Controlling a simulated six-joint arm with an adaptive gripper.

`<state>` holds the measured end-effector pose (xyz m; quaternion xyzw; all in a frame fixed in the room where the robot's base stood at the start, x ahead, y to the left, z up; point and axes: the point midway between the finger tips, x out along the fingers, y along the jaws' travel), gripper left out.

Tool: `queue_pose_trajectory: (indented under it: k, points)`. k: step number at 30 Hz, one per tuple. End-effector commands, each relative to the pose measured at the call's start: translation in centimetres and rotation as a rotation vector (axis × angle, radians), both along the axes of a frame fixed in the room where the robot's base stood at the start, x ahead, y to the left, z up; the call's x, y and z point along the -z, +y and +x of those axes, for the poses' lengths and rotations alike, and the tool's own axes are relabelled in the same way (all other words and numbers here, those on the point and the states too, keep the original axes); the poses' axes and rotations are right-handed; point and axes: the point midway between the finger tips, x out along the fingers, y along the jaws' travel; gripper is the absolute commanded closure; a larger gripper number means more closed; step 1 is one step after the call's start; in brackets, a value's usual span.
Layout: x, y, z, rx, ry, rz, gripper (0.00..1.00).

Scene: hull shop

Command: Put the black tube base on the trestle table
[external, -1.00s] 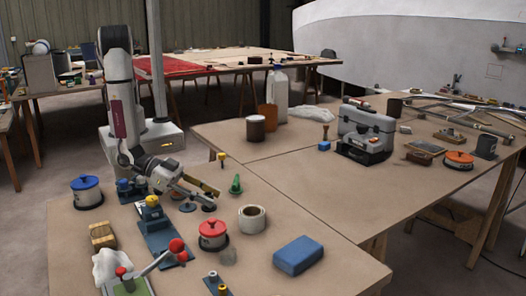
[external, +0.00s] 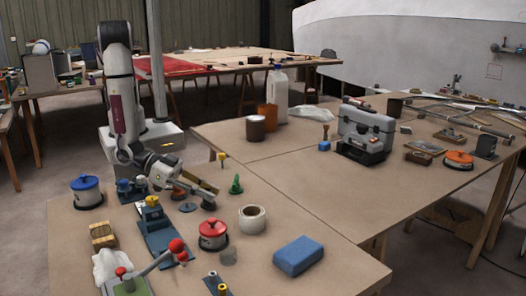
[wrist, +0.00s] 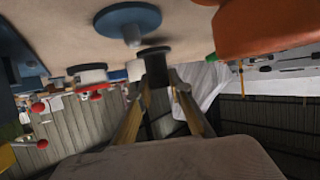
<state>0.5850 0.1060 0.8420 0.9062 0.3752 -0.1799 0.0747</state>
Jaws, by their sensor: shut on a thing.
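My gripper (external: 206,197) is low over the near table, pointing down and to the right. In the wrist view my gripper (wrist: 158,85) has its two fingers closed around a dark upright piece, the black tube base (wrist: 155,66), with a flat round flange at its far end. In the external view the black tube base (external: 209,206) shows only as a small dark disc at the fingertips. I cannot tell whether it touches the tabletop.
A blue disc (external: 187,207) lies just left of the fingertips. A red-lidded pot (external: 213,235), a white tape roll (external: 252,219) and a green cone-like piece (external: 236,185) stand close by. A blue block (external: 298,255) lies to the right, with bare tabletop around it.

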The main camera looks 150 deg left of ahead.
Motion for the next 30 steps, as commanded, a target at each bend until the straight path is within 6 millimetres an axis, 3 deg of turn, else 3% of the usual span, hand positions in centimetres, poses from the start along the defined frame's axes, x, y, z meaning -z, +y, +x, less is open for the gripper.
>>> queue_pose_trajectory:
  k: [18, 30]
  points:
    - [-6.7, 0.0, 0.0, 0.000, -0.002, -0.001, 1.00]
    - [-8.6, 0.0, 0.0, -0.001, 0.001, 0.001, 1.00]
